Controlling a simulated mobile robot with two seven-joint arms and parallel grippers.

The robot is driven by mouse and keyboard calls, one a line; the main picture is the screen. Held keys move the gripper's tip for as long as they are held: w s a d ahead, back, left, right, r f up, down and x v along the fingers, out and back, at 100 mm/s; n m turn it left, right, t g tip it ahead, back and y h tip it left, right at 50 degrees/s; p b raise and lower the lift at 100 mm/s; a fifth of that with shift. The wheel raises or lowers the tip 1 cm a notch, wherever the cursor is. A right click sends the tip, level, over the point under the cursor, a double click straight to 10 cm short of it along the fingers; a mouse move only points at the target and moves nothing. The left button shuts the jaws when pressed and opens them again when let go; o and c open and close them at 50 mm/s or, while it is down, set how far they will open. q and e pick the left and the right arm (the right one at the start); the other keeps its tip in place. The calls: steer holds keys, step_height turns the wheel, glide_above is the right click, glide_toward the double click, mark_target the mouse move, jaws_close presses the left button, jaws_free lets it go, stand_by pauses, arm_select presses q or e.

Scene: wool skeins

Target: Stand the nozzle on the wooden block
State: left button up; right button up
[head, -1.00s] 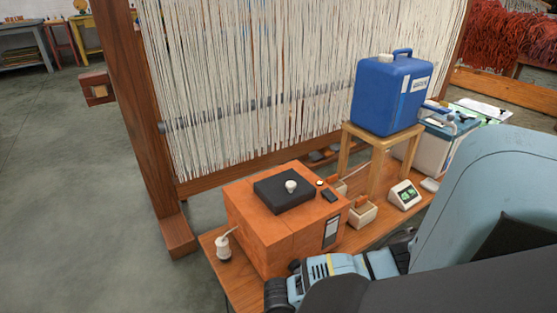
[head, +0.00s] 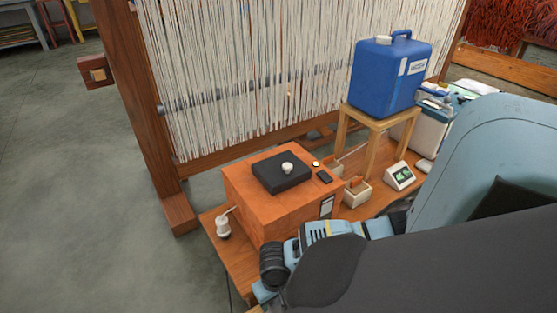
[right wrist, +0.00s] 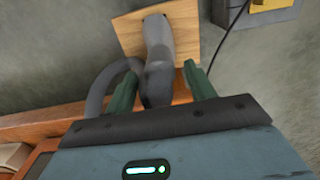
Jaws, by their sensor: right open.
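In the right wrist view a grey nozzle (right wrist: 157,45) with a bent grey hose (right wrist: 103,88) runs between the two green fingers of my right gripper (right wrist: 160,71). The gripper is open, with a finger on either side of the nozzle. The light wooden block (right wrist: 126,28) shows behind the nozzle, which overlaps it in the picture. I cannot tell whether they touch. In the head view my right gripper (head: 262,291) is partly in view at the bottom, beside the bench's near end, and its fingers cannot be made out. My left gripper is not in view.
An orange box (head: 262,216) with a black slab (head: 280,174) stands on the wooden bench (head: 235,268). A small white bottle (head: 222,227) is at its left. A blue canister (head: 386,80) sits on a wooden stand (head: 377,137). The loom (head: 135,110) rises behind. Floor at left is clear.

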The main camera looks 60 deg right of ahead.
step_height(320, 180, up, 6)
steer(key=p, duration=0.2)
steer(key=shift+r+p, duration=0.25)
steer(key=shift+p, duration=0.05)
steer(key=shift+s+f, duration=0.1)
